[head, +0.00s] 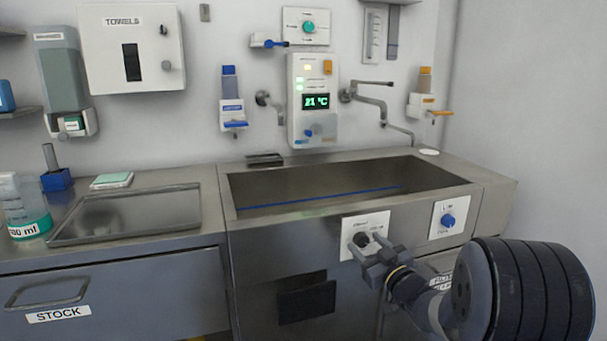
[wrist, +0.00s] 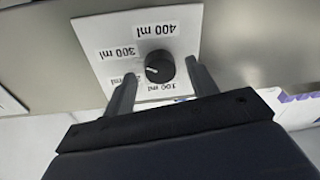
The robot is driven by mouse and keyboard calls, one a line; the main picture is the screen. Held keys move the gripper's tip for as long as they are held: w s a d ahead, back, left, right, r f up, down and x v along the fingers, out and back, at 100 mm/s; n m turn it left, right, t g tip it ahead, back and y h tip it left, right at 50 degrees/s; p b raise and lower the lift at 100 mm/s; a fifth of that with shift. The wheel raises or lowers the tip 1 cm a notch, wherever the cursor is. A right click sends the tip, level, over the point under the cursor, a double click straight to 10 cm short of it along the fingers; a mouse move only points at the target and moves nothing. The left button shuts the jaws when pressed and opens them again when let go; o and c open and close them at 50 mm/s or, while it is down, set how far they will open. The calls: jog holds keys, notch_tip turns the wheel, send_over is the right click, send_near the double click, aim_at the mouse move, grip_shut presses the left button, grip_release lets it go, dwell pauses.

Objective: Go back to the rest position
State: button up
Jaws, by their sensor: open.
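My gripper (head: 368,252) is in front of the sink unit in the head view, close to a white panel (head: 352,226) with a black knob (head: 361,239). In the wrist view the two gripper fingers (wrist: 157,85) are apart, one on each side of the black knob (wrist: 159,67). The panel (wrist: 105,30) there has labels 100 ml, 300 ml and 400 ml, upside down in part. I cannot tell whether the fingers touch the knob. Nothing is held.
A second panel with a blue knob (head: 448,220) sits to the right on the sink front. The sink basin (head: 330,190) is above the gripper. A drawer handle (head: 47,292) protrudes at the lower left.

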jog(key=n+b, duration=0.2)
jog(key=n, duration=0.3)
jog(key=shift+f+n+g+b, duration=0.1)
jog(key=shift+n+g+b, duration=0.2)
jog(key=shift+n, duration=0.1)
jog(key=shift+n+b, duration=0.5)
jog(key=shift+n, duration=0.6)
jog(key=shift+r, duration=0.2)
